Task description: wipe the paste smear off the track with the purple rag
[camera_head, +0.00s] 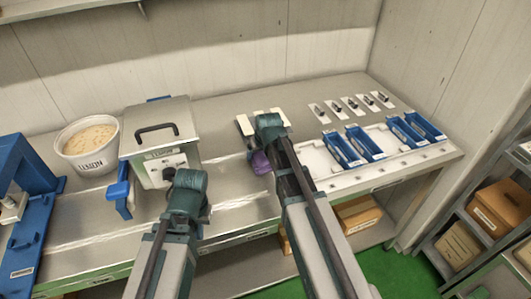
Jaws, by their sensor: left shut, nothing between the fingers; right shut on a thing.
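The purple rag (260,163) shows in the head view beside my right wrist, at the left end of the white tray, low over the bench. My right gripper (255,142) is shut on it; my wrist and forearm hide much of the fingers and part of the rag. My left gripper (187,186) is shut and empty, in front of the steel kettle box; its fingertips are mostly hidden. The metal bench top (222,172) has bright streaks along its front part. I cannot make out the paste smear, nor tell which strip is the track.
A steel box with a black handle (158,151) and a white tub of pale paste (88,146) stand at the left. A blue frame (35,170) is at the far left. A white tray (317,162) with blue holders (343,150) and several small cards lies at the right.

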